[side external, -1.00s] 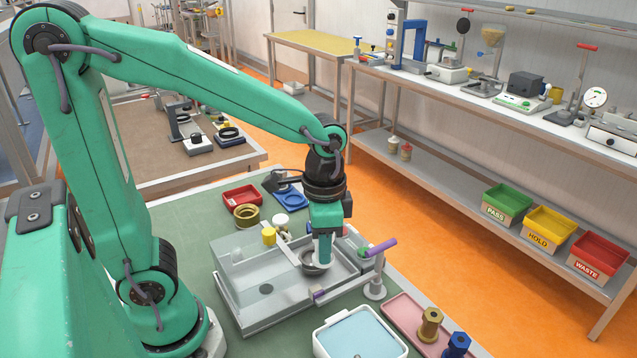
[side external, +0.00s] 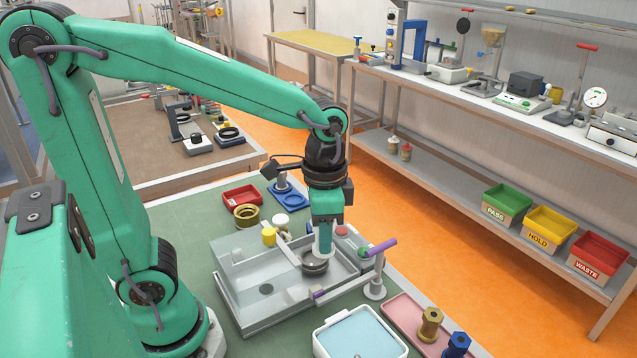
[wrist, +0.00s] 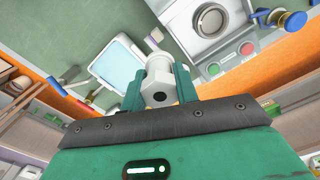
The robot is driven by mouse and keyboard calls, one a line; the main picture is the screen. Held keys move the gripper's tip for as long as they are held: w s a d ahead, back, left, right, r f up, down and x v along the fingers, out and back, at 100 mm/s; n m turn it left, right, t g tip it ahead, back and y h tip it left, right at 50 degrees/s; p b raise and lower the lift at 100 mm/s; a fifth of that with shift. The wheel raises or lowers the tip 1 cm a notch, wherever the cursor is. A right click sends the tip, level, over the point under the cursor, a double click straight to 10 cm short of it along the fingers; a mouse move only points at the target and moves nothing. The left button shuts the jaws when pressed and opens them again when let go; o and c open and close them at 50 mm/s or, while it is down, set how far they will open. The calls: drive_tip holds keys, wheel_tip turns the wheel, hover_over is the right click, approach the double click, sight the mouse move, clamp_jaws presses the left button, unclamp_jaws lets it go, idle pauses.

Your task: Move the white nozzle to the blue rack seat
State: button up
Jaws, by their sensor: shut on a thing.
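My gripper (side external: 326,238) is shut on the white nozzle (side external: 317,258), just above the dark round ring (side external: 314,268) of the clear-walled grey basin. In the wrist view the white nozzle (wrist: 158,82) sits between my green fingers (wrist: 158,92), its dark bore facing the camera. I cannot tell whether its lower end is fully clear of the ring.
The basin (side external: 230,300) has a purple-handled post (side external: 376,290) at its right. Yellow and white caps (side external: 269,236) stand near its back edge. A red tray (side external: 242,196) and brass ring (side external: 246,216) lie left of the seat. A white tray with a blue surface (side external: 360,338) stands in front.

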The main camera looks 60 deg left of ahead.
drive_tip(key=shift+r, duration=0.6)
drive_tip(key=shift+w+a+r, duration=0.2)
drive_tip(key=shift+w+r, duration=0.1)
drive_tip(key=shift+r, duration=0.45)
drive_tip(key=w+a+r+n, duration=0.1)
drive_tip(key=w+a+n, duration=0.2)
drive_tip(key=w+a, duration=0.55)
drive_tip(key=w+a+f+n, duration=0.1)
drive_tip(key=w+a+n, duration=0.15)
drive_tip(key=a, duration=1.15)
drive_tip(key=w+a+n, duration=0.2)
drive_tip(key=a+n, duration=0.2)
drive_tip(key=a, duration=1)
wheel_tip(320, 180, down, 12)
drive_tip(key=shift+f+m, duration=0.25)
drive_tip(key=shift+f, duration=2.25)
